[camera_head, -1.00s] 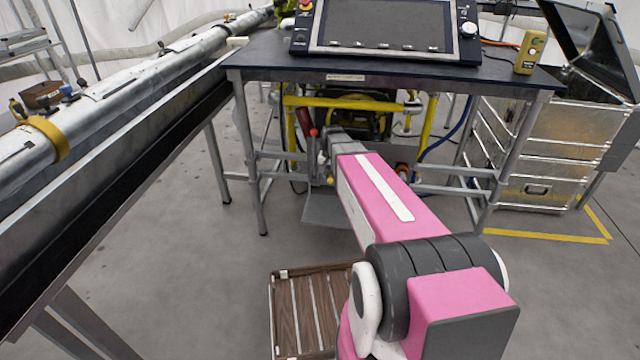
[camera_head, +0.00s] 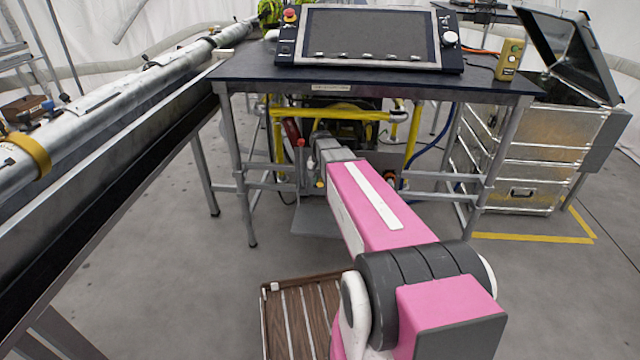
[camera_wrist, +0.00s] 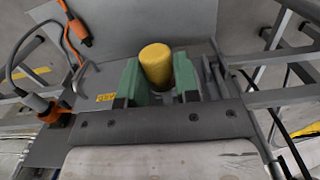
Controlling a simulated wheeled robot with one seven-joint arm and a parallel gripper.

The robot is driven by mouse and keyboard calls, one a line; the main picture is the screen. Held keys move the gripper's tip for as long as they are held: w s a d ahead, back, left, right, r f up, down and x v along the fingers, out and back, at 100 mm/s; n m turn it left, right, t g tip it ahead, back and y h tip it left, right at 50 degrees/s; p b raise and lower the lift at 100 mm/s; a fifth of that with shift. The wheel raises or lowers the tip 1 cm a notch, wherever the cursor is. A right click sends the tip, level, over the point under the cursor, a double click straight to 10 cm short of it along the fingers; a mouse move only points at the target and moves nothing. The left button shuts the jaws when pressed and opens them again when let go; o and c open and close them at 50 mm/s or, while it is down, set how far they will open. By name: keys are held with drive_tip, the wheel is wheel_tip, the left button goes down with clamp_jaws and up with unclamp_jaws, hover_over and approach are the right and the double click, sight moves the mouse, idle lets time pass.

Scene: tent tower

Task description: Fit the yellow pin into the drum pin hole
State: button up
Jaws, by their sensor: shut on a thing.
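The yellow pin (camera_wrist: 157,64) is a short cylinder with a rounded end, seen in the wrist view. My gripper (camera_wrist: 160,80) is shut on it, with a green jaw on each side. In the head view my pink arm reaches low under the dark table, and my gripper is small and partly hidden there. Behind it, under the table, is a dark machine (camera_head: 345,117) with a yellow frame; I cannot tell whether it is the drum. No pin hole can be made out in either view.
The table (camera_head: 250,70) carries a screen console (camera_head: 372,35) and a yellow control box (camera_head: 509,60). Its legs and rails flank my arm. A long metal pole (camera_head: 110,100) lies left, metal drawers (camera_head: 520,150) stand right. An orange connector (camera_wrist: 52,108) with cable is near my gripper.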

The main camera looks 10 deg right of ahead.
drive_tip(key=shift+w+d, duration=0.2)
drive_tip(key=shift+w, duration=0.4)
drive_tip(key=shift+w+d, duration=0.15)
drive_tip(key=shift+w, duration=0.45)
drive_tip(key=shift+w+d, duration=0.3)
drive_tip(key=shift+w, duration=0.55)
drive_tip(key=shift+w+d, duration=0.25)
drive_tip(key=shift+w, duration=0.55)
drive_tip(key=shift+w+d, duration=0.3)
drive_tip(key=shift+w, duration=0.55)
idle(0.6)
drive_tip(key=o, duration=1)
